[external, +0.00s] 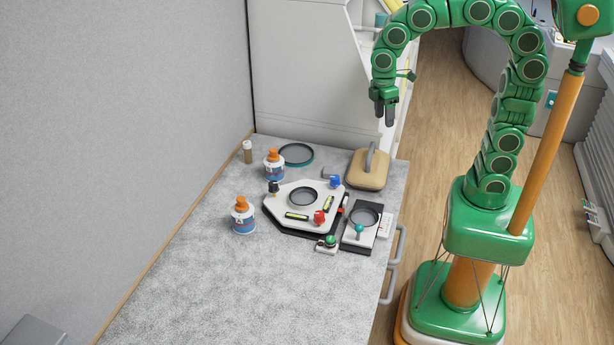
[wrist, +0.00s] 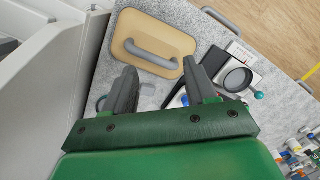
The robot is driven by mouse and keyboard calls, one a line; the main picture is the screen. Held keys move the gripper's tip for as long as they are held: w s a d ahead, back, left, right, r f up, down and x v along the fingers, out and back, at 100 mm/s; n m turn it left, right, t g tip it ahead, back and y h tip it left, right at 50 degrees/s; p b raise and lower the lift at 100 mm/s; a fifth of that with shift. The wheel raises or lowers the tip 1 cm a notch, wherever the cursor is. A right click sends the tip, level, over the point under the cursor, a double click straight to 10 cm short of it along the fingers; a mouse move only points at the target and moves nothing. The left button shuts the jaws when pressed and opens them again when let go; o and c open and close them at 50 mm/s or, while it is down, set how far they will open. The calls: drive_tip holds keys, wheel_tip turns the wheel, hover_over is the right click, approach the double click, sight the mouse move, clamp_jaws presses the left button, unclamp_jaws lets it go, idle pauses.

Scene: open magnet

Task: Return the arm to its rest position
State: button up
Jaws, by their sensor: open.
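My green arm arches up from its base at the right and bends over toward the counter in the external view. My gripper (external: 384,107) hangs pointing down above the far right corner of the counter, apart from everything on it. In the wrist view my gripper (wrist: 160,90) shows two dark fingers spread apart with nothing between them. The tan block with a grey handle (external: 368,170) lies on the counter below; it also shows beyond the fingers in the wrist view (wrist: 135,38).
The grey counter (external: 200,285) holds a white plate device (external: 280,208), a small device with a round dish (external: 360,235), two orange-capped bottles (external: 243,222) and a dark round dish (external: 296,153). A white cabinet (external: 300,80) stands behind. The counter's near part is clear.

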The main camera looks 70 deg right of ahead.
drive_tip(key=s+d+f+m, duration=0.2)
drive_tip(key=s+m, duration=0.2)
drive_tip(key=s, duration=0.6)
drive_tip(key=s+d+f+m, duration=0.3)
drive_tip(key=s, duration=0.8)
drive_tip(key=shift+m+g, duration=0.3)
drive_tip(key=shift+m, duration=0.1)
drive_tip(key=shift+d, duration=0.1)
